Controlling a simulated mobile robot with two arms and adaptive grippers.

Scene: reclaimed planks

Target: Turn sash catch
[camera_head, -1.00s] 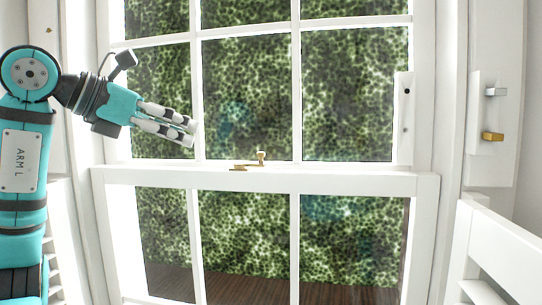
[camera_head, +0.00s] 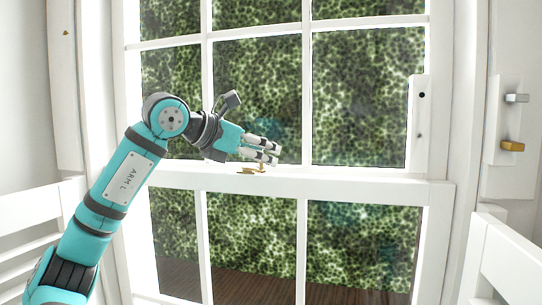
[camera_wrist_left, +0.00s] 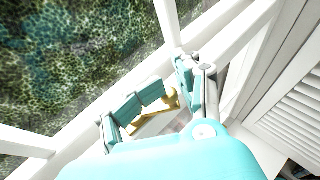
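The brass sash catch (camera_head: 246,171) sits on the white meeting rail of the window, with its small upright knob (camera_head: 262,166) at the right end. In the left wrist view the brass catch (camera_wrist_left: 172,101) shows between my fingers, partly hidden by them. My left gripper (camera_head: 276,154) is at the catch, with its fingertips just above and around the knob. Its fingers (camera_wrist_left: 150,103) are spread apart. I cannot tell whether a finger touches the brass. My right gripper is not in view.
The white window frame (camera_head: 440,195) has glazing bars close behind my fingers. A wall plate with a silver and a brass lever (camera_head: 512,146) is at the right. White slatted furniture (camera_head: 505,265) stands at lower right, and more (camera_head: 25,225) at the left.

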